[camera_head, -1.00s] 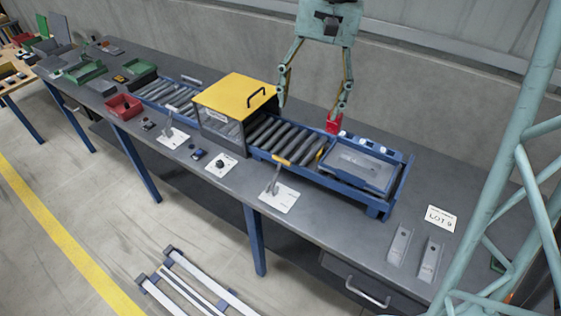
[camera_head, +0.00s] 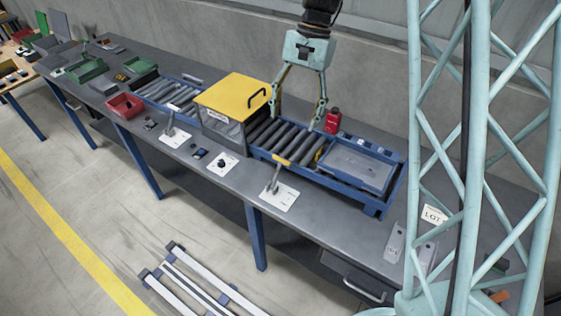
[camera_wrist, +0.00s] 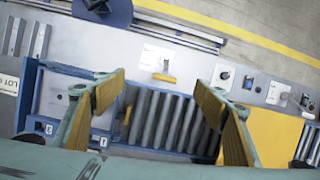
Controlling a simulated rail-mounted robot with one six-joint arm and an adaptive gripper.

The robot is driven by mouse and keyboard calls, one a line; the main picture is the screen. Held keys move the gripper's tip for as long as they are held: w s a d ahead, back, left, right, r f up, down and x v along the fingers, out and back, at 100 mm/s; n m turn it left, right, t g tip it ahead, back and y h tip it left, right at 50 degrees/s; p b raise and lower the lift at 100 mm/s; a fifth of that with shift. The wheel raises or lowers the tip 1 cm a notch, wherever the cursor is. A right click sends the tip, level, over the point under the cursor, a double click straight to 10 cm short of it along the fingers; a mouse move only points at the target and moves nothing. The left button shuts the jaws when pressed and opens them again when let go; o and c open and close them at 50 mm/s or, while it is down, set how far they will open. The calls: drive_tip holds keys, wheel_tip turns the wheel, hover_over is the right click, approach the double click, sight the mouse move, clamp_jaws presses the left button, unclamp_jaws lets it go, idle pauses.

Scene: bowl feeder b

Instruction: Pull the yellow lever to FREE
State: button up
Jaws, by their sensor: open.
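The lever with a yellow handle (camera_head: 281,160) stands on a white plate (camera_head: 285,198) at the front of the grey bench. Its grey shaft leans slightly right in the head view. In the wrist view, the yellow handle (camera_wrist: 165,78) lies across the white plate, ahead of the space between my fingers. My gripper (camera_head: 297,124) is open and empty above the conveyor rollers, behind the lever and apart from it. Its fingers also show in the wrist view (camera_wrist: 160,95). I cannot read any marking on the plate.
A yellow-topped guard box (camera_head: 230,95) stands over the conveyor left of my gripper. A red bottle (camera_head: 332,121) stands behind the rollers (camera_head: 277,135). A blue-framed tray (camera_head: 355,170) is at the right. Another lever plate (camera_head: 174,137) is farther left. Bench space beside the lever is clear.

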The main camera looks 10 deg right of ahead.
drive_tip(key=m+g+p, duration=0.1)
drive_tip(key=p, duration=0.1)
approach(281, 163)
wheel_tip(281, 163, up, 3)
drive_tip(key=w+d, duration=0.1)
drive_tip(key=w, duration=0.1)
drive_tip(key=shift+s+d+f+y, duration=0.1)
drive_tip(key=shift+s+d+y, duration=0.05)
drive_tip(key=shift+y, duration=0.15)
drive_tip(key=shift+f, duration=0.1)
drive_tip(key=shift+x, duration=6.75)
drive_tip(key=shift+s, duration=0.1)
drive_tip(key=shift+c, duration=0.5)
drive_tip(key=c, duration=1.1)
